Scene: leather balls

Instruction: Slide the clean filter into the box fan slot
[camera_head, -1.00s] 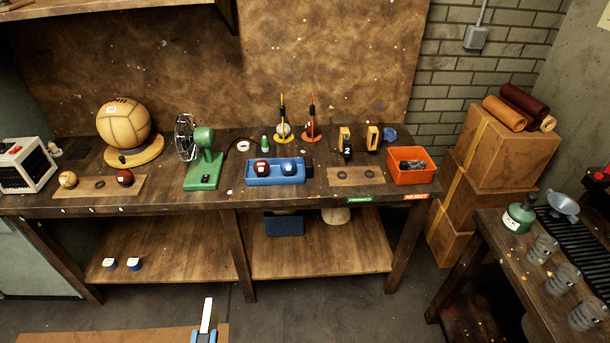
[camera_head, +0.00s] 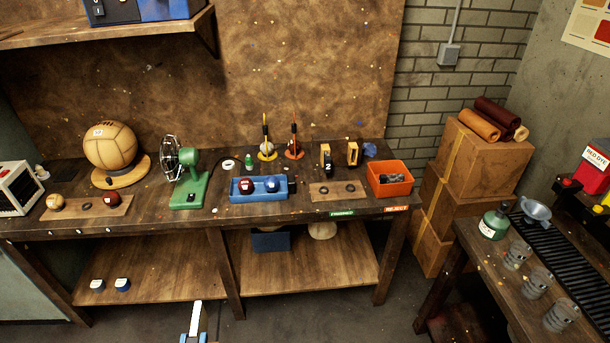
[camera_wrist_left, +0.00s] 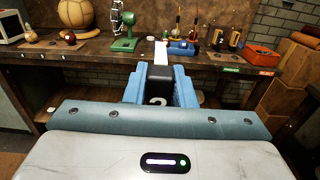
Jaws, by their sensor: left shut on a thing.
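My left gripper (camera_head: 193,338) shows at the bottom edge of the head view, over the floor in front of the bench. A white box with a dark front (camera_head: 14,190), likely the box fan, stands at the bench's left end, cut by the picture edge. Its slot cannot be made out. My right gripper is not in view.
The bench (camera_head: 120,222) carries a large leather ball (camera_head: 110,146), a green desk fan (camera_head: 188,180), a blue tray (camera_head: 237,198) and an orange bin (camera_head: 390,190). A side table (camera_head: 490,265) with jars stands at the right. Floor before the bench is open.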

